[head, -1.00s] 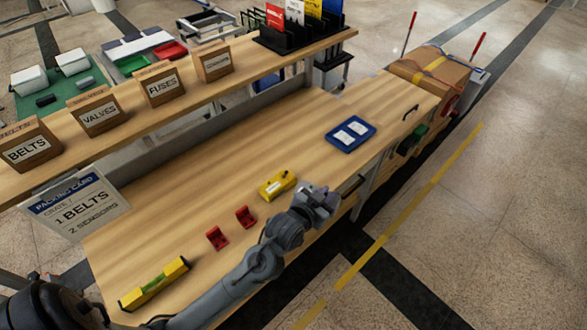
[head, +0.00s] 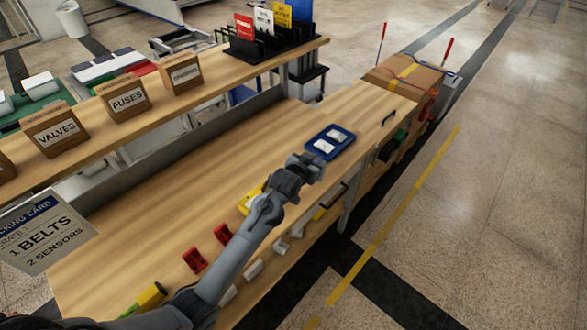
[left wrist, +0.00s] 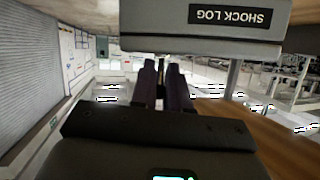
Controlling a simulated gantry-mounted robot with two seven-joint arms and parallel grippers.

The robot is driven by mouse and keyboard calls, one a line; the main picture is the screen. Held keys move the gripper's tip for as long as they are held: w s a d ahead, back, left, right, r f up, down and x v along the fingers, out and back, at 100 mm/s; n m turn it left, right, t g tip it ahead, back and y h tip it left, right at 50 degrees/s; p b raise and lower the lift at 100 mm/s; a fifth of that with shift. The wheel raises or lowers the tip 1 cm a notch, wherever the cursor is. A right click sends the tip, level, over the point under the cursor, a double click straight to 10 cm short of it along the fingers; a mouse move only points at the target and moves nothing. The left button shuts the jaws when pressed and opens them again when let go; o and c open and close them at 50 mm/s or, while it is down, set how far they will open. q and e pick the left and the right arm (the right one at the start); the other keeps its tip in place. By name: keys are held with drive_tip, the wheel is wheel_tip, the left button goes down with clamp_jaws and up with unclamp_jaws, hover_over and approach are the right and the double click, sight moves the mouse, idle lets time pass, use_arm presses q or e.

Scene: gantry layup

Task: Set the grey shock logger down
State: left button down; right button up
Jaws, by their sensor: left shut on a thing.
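The grey shock logger (left wrist: 160,20) fills the top of the left wrist view, with an upside-down black SHOCK LOG label. My left gripper (left wrist: 162,68) is shut on it; the two dark fingers reach up to its edge. In the head view my left gripper (head: 303,166) is above the bench, just in front of the blue tray (head: 313,153). The logger can hardly be told from the grey gripper there, and I cannot tell its exact height over the bench. My right gripper is not in view.
Two white cards lie in the blue tray. A yellow object (head: 247,199) is partly behind my left arm. Two red blocks (head: 194,260) and a yellow level (head: 149,298) lie nearer. A shelf with bins (head: 125,97) runs along the back. Bare wood (head: 235,150) lies left of the gripper.

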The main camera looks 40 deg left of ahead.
use_arm(q)
drive_tip(key=a+f, duration=0.1)
drive_tip(key=a, duration=0.1)
drive_tip(key=w+a+f, duration=0.1)
drive_tip(key=a, duration=0.1)
drive_tip(key=a+f+b, duration=0.1)
drive_tip(key=a+f, duration=0.1)
drive_tip(key=shift+w+a, duration=0.15)
drive_tip(key=shift+a, duration=0.25)
drive_tip(key=shift+f+b, duration=0.5)
drive_tip(key=shift+f, duration=1.6)
drive_tip(key=c, duration=1.1)
unclamp_jaws()
